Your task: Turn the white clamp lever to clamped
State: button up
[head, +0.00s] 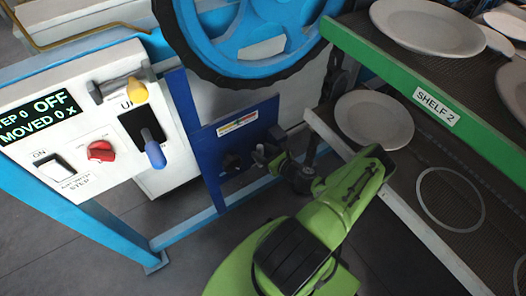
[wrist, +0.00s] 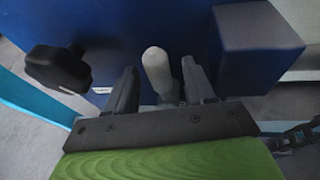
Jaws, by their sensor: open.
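The white clamp lever (wrist: 156,66) shows in the wrist view as a pale, rounded handle in front of a dark blue panel (wrist: 130,20). My gripper (wrist: 160,78) is open, with one dark finger on each side of the lever. Small gaps show between the lever and both fingers. The lever's lower part runs down between the fingers and is partly hidden by my gripper's body. In the head view my gripper (head: 270,160) is at the blue panel (head: 210,130), and the lever is too small to make out surely there.
A black knob (wrist: 57,68) is left of my gripper, and a blue box (wrist: 256,48) juts out at right. In the head view, a white control panel (head: 75,115) stands left, a blue wheel (head: 215,50) above, and a green-edged shelf (head: 400,75) with plates at right.

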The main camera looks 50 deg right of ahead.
jog(key=p+v, duration=0.3)
jog(key=v, duration=1.2)
